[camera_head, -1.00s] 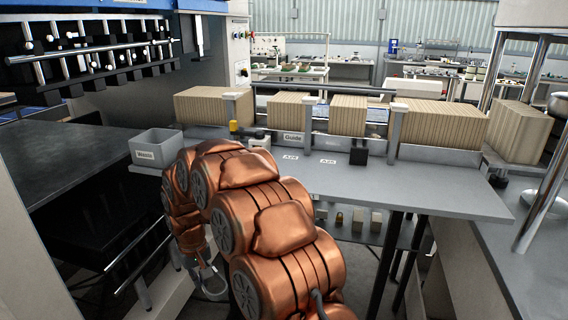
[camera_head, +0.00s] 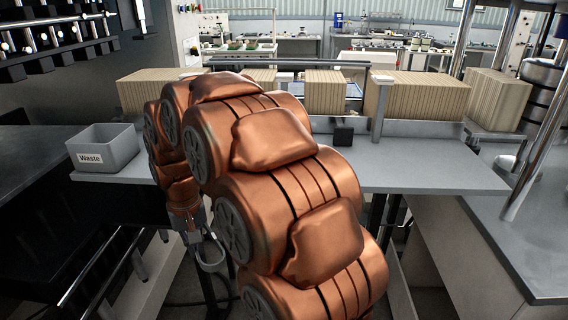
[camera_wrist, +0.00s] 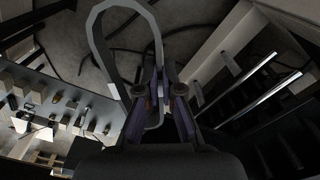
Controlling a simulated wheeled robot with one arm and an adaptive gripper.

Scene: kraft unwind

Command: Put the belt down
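The belt is a thin grey closed loop. In the wrist view the belt (camera_wrist: 93,42) extends out beyond my fingers and passes between them. My gripper (camera_wrist: 158,92) looks shut on one part of it, and the rest of the loop hangs free. In the head view my gripper (camera_head: 193,228) points down, low in front of the grey table's edge, with the belt (camera_head: 213,267) just below it. My copper arm hides part of the table and the boards behind it. The belt touches no surface that I can see.
A grey bin labelled Waste (camera_head: 121,152) stands at the left end of the grey table (camera_head: 420,172). Stacked brown boards (camera_head: 425,98) line its back, with a small black block (camera_head: 343,135) before them. A dark counter (camera_head: 40,165) lies left. The table's right part is clear.

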